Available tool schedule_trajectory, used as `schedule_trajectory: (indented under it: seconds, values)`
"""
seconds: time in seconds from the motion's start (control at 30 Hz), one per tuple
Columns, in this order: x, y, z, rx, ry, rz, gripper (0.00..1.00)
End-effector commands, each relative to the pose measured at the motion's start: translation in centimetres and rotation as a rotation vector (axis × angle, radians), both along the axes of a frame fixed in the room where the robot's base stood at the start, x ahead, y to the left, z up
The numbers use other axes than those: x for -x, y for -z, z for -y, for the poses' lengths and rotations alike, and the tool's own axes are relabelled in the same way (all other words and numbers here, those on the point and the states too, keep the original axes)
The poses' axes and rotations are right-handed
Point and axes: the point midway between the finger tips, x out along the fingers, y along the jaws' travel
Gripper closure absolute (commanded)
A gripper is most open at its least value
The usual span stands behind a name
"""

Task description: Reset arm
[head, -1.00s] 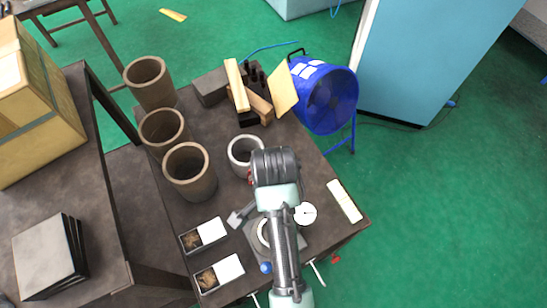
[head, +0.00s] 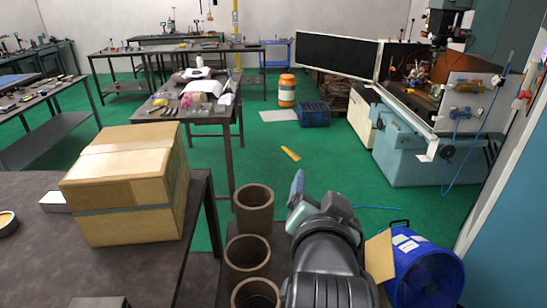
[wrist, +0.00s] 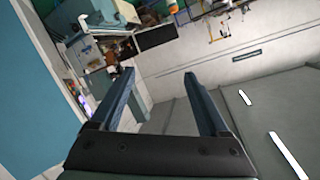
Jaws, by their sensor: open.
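My arm rises from the bottom of the head view, right of the cylindrical pots, with its elbow bent near the middle. My gripper shows in the wrist view (wrist: 158,92), with its two dark blue fingers apart and nothing between them. Past the fingers are the ceiling, the wall and the workshop, tilted. No chuck can be made out in the present views.
Brown pots (head: 248,257) stand left of my arm. A cardboard box (head: 128,185) sits on the left table (head: 60,255). A blue drum fan (head: 425,272) stands at the right. A milling machine (head: 440,130) stands behind it. Green floor (head: 335,170) is open ahead.

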Motion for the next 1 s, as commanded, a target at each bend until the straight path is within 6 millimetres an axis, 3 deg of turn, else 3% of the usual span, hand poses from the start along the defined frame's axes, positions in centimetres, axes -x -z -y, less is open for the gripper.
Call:
schedule_trajectory:
  seconds: [0.03, 0.2, 0.3, 0.4, 0.5, 0.6, 1.0]
  values:
    - [0.2, -3.8, -1.0, 0.068, -0.028, 0.123, 0.21]
    - [3.8, -15.8, -4.0, 0.296, -0.064, 0.506, 0.21]
    - [7.3, -21.4, -5.4, 0.407, -0.049, 0.703, 0.21]
    - [10.7, -25.2, -6.5, 0.489, -0.022, 0.856, 0.21]
    - [13.1, -27.4, -7.0, 0.538, 0.004, 0.952, 0.21]
    - [14.3, -28.4, -7.2, 0.562, 0.019, 0.997, 0.21]
    - [14.5, -28.6, -7.3, 0.565, 0.021, 1.003, 0.21]
